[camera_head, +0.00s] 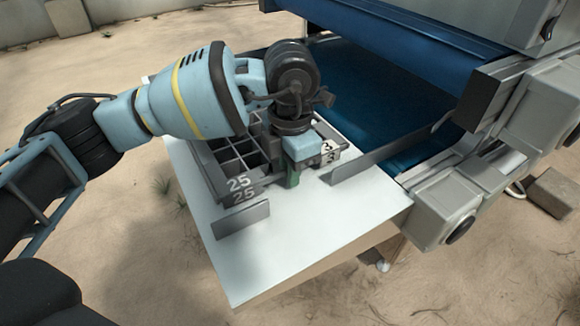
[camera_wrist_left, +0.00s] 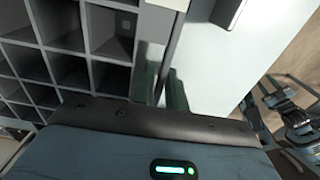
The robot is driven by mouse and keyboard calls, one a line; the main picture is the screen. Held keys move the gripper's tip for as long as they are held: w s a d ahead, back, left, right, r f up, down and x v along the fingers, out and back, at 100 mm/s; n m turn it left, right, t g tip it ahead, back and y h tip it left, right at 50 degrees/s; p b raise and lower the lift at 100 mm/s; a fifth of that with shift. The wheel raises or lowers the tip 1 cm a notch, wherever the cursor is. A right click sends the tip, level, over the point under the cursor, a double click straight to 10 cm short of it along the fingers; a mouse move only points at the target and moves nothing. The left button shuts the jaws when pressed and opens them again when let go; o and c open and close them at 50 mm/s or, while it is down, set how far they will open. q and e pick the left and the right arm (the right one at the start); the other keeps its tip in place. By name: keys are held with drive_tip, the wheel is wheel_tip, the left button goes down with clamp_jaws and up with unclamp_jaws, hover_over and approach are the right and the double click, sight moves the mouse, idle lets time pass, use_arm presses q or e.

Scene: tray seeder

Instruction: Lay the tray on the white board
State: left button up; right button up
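The dark grey tray (camera_head: 231,189) with square cells sits over the white board (camera_head: 330,215) in the head view, level as far as I can see. The number 25 shows twice on its near side, one above the other; I cannot tell if a second tray lies beneath. My left gripper (camera_head: 292,180) is at the tray's right side, pointing down. In the left wrist view its green fingers (camera_wrist_left: 160,88) stand close on either side of the tray's thin wall (camera_wrist_left: 172,48), seemingly shut on it. The arm hides the tray's far part.
A low grey metal plate (camera_head: 241,219) stands on the board at the tray's near side, and a longer one (camera_head: 388,156) stands to the right. Behind is a machine with a blue belt (camera_head: 375,95). The board's front part is bare. Sandy ground surrounds it.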

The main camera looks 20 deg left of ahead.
use_arm(q)
drive_tip(key=shift+o, duration=1.4)
drive_tip(key=shift+r, duration=0.15)
wheel_tip(320, 180, up, 12)
drive_tip(key=p, duration=0.1)
